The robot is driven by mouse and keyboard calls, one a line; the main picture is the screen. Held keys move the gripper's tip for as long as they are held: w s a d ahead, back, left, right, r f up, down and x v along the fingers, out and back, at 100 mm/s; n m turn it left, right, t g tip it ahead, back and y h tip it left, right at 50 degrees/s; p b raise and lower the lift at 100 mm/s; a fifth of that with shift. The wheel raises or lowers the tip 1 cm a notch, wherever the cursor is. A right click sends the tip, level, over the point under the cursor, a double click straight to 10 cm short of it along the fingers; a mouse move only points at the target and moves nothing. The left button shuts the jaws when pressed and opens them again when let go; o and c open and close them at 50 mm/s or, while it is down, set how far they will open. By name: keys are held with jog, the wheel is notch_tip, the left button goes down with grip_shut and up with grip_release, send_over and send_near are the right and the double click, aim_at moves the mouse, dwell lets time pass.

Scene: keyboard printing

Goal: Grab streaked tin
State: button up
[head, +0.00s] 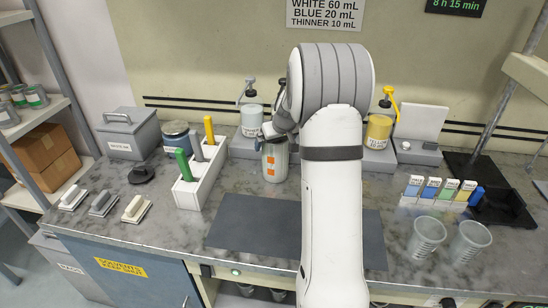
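A grey tin with orange marks (274,163) stands upright on the marble worktop, behind the dark mat and left of my arm. My gripper (268,134) is at the top of this tin, seen from behind and partly covered by my own wrist. I cannot tell whether its fingers touch the tin or are shut on it. Another tin, dark blue and grey (177,139), stands at the back left beside a lidded grey box. Streaks on either tin are too small to make out surely.
A white rack (200,178) with green, grey and yellow handles stands left of the marked tin. Pump bottles (251,120) (378,130) stand behind. Clear cups (428,237) and colour cards (431,188) are at right. The dark mat (245,222) is bare where visible.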

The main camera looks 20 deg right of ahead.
jog(key=shift+c, duration=0.4)
jog(key=c, duration=1.7)
